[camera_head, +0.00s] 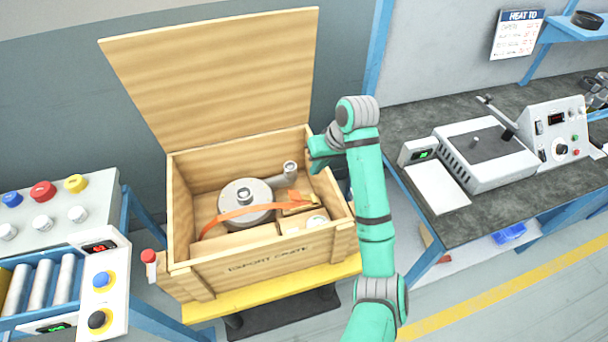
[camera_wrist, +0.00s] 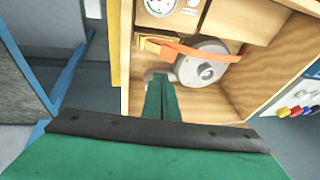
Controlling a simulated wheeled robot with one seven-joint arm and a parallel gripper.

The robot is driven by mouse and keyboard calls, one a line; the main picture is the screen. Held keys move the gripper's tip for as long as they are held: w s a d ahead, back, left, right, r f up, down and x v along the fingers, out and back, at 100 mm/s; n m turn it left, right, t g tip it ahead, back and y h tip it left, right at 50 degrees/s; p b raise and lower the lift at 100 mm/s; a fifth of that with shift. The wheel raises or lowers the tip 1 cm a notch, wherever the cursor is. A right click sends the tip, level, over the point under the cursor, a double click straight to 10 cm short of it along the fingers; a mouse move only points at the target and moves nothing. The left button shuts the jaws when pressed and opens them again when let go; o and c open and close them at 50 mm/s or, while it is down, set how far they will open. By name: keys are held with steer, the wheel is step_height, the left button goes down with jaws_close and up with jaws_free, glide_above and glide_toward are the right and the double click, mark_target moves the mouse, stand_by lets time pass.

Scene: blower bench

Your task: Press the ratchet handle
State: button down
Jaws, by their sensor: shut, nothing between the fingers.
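An orange strap (camera_head: 240,211) runs across the grey blower (camera_head: 233,193) inside the open wooden crate (camera_head: 270,262). At the strap's right end is a small orange piece (camera_head: 294,195), possibly the ratchet handle; its shape is too small to make out. In the wrist view, the strap (camera_wrist: 205,55) crosses above the blower (camera_wrist: 203,68), with an orange and yellow part (camera_wrist: 152,43) at its left end. My green gripper (camera_head: 316,158) is over the crate's right back side, apart from the strap. Its fingers (camera_wrist: 160,85) are shut and empty, and hide part of the blower's outlet pipe.
The crate's lid (camera_head: 215,75) stands open behind. A red-topped post (camera_head: 149,258) is at the front left corner. A button panel (camera_head: 55,212) and rollers stand left. A dark bench (camera_head: 405,125) with a machine (camera_head: 485,150) stands right. The crate walls surround the blower.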

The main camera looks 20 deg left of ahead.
steer(key=shift+w+a, duration=0.15)
steer(key=shift+a, duration=0.05)
steer(key=shift+w+f, duration=0.1)
glide_toward(295, 193)
step_height(295, 193, down, 2)
steer(key=w, duration=0.2)
steer(key=f, duration=0.1)
steer(key=s+a+f, duration=0.1)
steer(key=shift+s+a+f, duration=0.1)
steer(key=shift+a+f, duration=0.05)
steer(key=shift+f, duration=0.15)
steer(key=shift+s+a+f, duration=0.15)
steer(key=shift+a+f, duration=0.1)
steer(key=shift+f, duration=0.1)
